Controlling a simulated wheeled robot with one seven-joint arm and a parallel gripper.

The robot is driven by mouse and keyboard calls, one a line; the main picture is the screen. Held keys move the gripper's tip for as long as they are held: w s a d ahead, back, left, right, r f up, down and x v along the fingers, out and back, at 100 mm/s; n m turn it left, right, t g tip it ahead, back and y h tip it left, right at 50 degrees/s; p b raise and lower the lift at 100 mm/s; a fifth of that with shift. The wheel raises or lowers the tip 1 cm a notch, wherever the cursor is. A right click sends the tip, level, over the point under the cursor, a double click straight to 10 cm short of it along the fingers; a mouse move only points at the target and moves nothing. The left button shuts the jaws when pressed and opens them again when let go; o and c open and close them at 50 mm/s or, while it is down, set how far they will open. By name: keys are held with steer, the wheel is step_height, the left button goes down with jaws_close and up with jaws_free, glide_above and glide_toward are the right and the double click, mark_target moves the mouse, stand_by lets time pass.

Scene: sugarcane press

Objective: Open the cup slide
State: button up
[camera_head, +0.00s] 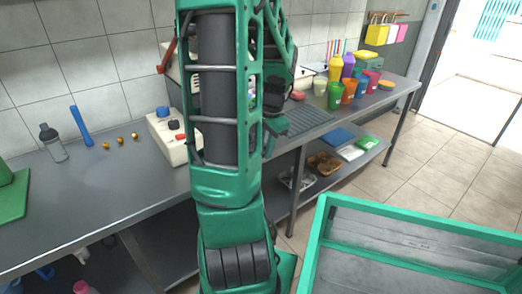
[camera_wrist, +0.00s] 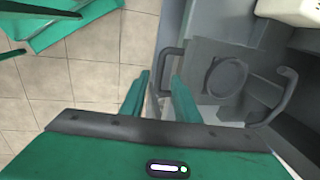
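The cup slide (camera_wrist: 205,50) is a dark grey plate with a round recess, seen from above in the wrist view. A dark bar handle (camera_wrist: 170,51) is on its left side, and another curved dark handle (camera_wrist: 289,88) is at its right. My gripper (camera_wrist: 161,76) has two green fingers standing apart, with the left handle's bar between or just beyond their tips. I cannot tell whether the fingers touch it. In the head view my green arm hides the gripper, the slide and most of the press.
Colourful cups (camera_head: 348,90) stand at the far end. A green-rimmed bin (camera_head: 400,218) stands on the floor at right.

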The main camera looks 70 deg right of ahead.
step_height(320, 180, up, 9)
steer(key=s, duration=0.1)
steer(key=shift+s+a+r, duration=0.15)
steer(key=shift+s+a, duration=0.05)
steer(key=shift+a, duration=0.2)
stand_by(0.3)
steer(key=w+a+n, duration=0.4)
steer(key=w+a, duration=0.2)
steer(key=a, duration=0.1)
steer(key=w+a+f+n+g+y, duration=0.1)
steer(key=w+a+n, duration=0.1)
steer(key=a+n, duration=1.2)
steer(key=a, duration=0.8)
steer(key=shift+w+a+g, duration=0.3)
steer(key=shift+a+g, duration=0.05)
steer(key=shift+g, duration=0.05)
